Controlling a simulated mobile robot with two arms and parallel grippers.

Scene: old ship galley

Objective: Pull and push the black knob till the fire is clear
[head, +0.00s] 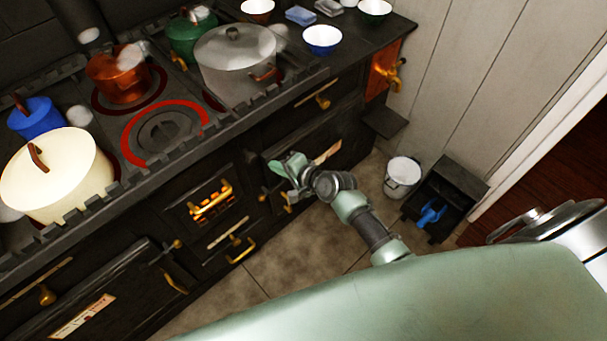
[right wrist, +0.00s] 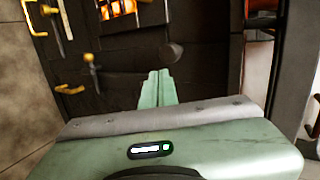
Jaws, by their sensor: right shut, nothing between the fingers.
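The black knob (right wrist: 172,53) sticks out from the dark stove front in the right wrist view, just beyond my fingertips. My right gripper (right wrist: 160,75) is shut and empty, its fingers pointing at the stove front a little below the knob in that view. I cannot tell whether they touch it. In the head view my right gripper (head: 274,168) is at the stove front, right of the fire grate (head: 210,201). Orange fire glows behind the grate's bars; it also shows at the top of the right wrist view (right wrist: 118,9). My left gripper is not in view.
A cream pot (head: 60,175), a blue pot (head: 36,118), a copper pot (head: 118,75) and a grey pot (head: 236,62) stand on the stove. A white bucket (head: 402,177) and a black bin (head: 449,188) with a blue scoop stand on the floor. Brass handles project from the stove front.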

